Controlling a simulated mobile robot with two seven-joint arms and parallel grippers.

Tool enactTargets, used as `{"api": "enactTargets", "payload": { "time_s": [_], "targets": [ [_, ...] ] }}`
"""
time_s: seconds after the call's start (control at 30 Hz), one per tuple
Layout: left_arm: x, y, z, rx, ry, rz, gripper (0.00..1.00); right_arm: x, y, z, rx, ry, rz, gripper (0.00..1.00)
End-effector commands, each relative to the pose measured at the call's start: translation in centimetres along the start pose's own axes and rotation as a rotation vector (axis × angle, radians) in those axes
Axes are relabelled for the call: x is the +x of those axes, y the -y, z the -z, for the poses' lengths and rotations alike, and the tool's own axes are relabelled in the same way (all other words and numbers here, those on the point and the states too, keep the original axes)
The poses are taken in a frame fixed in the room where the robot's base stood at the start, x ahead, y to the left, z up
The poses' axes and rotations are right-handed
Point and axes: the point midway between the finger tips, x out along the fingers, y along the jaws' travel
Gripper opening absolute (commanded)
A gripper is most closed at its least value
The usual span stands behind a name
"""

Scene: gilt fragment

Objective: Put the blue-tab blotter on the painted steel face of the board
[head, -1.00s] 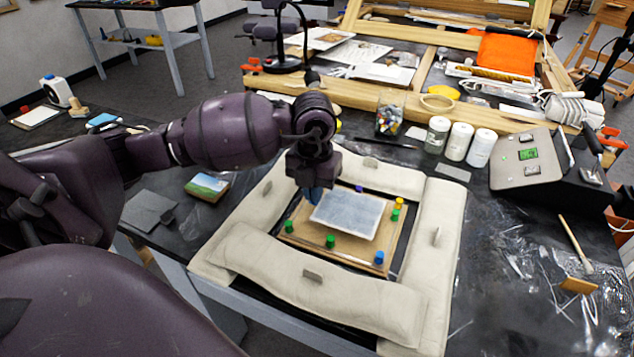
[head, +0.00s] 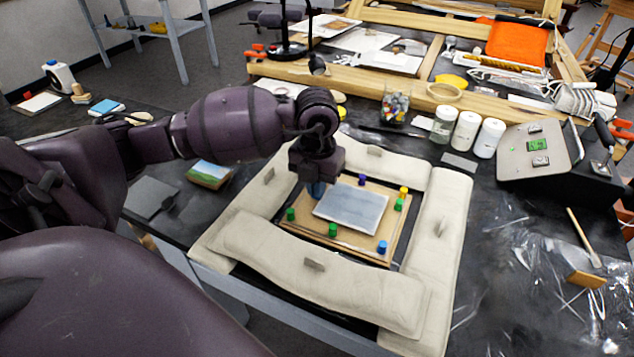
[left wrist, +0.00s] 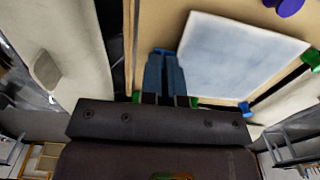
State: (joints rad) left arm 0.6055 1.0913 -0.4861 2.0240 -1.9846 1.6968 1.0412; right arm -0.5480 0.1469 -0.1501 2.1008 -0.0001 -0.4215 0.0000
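The blotter (head: 351,208) is a pale grey-blue square sheet over the middle of the tan board (head: 310,228). It also shows in the left wrist view (left wrist: 235,55). My left gripper (head: 316,188) points down at the blotter's left edge. Its fingers are close together at blue pieces (left wrist: 165,75) beside that edge; finger and tab are hard to tell apart. The blotter seems held there, nearly flat; I cannot tell whether it touches the board. The board's middle is hidden under it. My right gripper is in neither view.
Cream padded cushions (head: 310,270) surround the board. Green pegs (head: 333,230), a blue peg (head: 382,247), a yellow peg (head: 403,192) and a purple one (head: 361,180) stand around the blotter. White jars (head: 465,130) stand behind. Dark table at right holds clear film and a brush.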

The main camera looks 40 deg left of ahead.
Motion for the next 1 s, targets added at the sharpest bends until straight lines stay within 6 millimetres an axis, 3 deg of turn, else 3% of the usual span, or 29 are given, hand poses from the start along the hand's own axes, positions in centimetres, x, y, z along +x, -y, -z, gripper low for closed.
{"api": "enactTargets", "payload": {
  "time_s": [0.7, 0.9, 1.0],
  "targets": [
    [0.6, -0.02, 0.0, 0.0, 0.0, -0.001, 0.0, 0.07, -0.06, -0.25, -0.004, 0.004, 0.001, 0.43],
    [0.6, -0.02, 0.0, 0.0, 0.0, -0.001, 0.31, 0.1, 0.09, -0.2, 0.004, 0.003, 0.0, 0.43],
    [0.6, -0.02, 0.0, 0.0, 0.0, -0.001, 0.33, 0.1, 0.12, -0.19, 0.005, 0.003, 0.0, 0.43]
  ]
}}
